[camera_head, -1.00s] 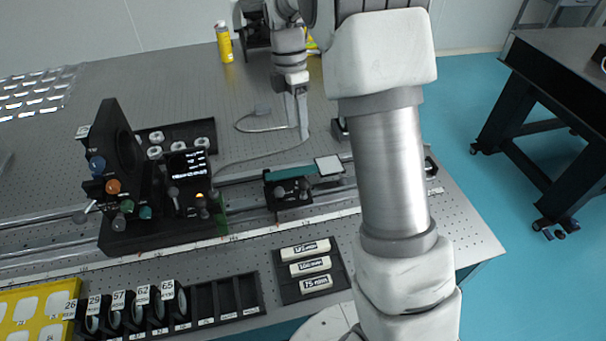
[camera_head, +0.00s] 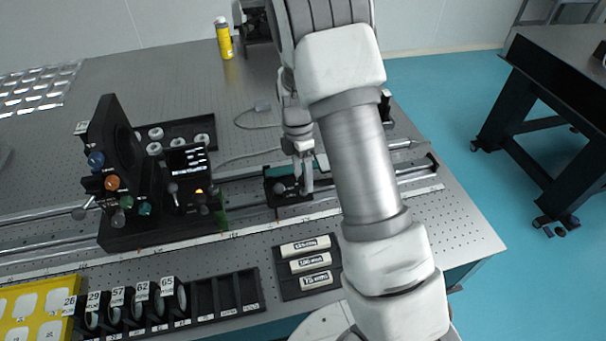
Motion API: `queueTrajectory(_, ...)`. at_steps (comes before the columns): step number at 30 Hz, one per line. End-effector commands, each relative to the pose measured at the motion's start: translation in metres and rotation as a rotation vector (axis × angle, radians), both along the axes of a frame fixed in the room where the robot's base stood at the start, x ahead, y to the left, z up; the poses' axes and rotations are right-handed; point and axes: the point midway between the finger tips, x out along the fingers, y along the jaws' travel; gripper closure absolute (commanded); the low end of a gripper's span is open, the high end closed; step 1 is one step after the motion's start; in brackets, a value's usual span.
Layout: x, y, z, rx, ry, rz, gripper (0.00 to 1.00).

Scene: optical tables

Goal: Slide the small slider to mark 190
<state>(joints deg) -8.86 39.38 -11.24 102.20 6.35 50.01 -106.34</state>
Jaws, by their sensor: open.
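The small slider (camera_head: 276,188) is a low black carriage with a knob, standing on the twin metal rails right of the middle. A green strip shows behind it, partly hidden by my arm. My gripper (camera_head: 305,188) is open and points down at the slider's right part; whether a finger touches it I cannot tell. The scale (camera_head: 268,229) is a pale strip along the front of the rails; its numbers are too small to read, so I cannot read the slider's mark.
A large black mount (camera_head: 118,185) with coloured knobs and a small screen (camera_head: 188,162) stands on the rails to the left. In front lie a black lens rack (camera_head: 228,292) and a tray of white labelled blocks (camera_head: 290,289). The rail (camera_head: 412,178) right of my arm looks clear.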

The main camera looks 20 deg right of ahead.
Motion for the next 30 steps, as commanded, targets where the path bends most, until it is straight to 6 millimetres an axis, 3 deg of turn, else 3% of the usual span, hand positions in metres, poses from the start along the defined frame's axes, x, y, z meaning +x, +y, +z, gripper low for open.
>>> queueTrajectory(7, -0.0001, 0.0000, -0.0004, 0.000, 0.000, 0.000, 0.33)
queueTrajectory(18, 0.0000, 0.0000, 0.0000, 0.000, 0.000, 0.000, 1.00)
queueTrajectory(30, 0.0002, -0.0001, 0.0002, 0.000, 0.000, 0.000, 1.00)
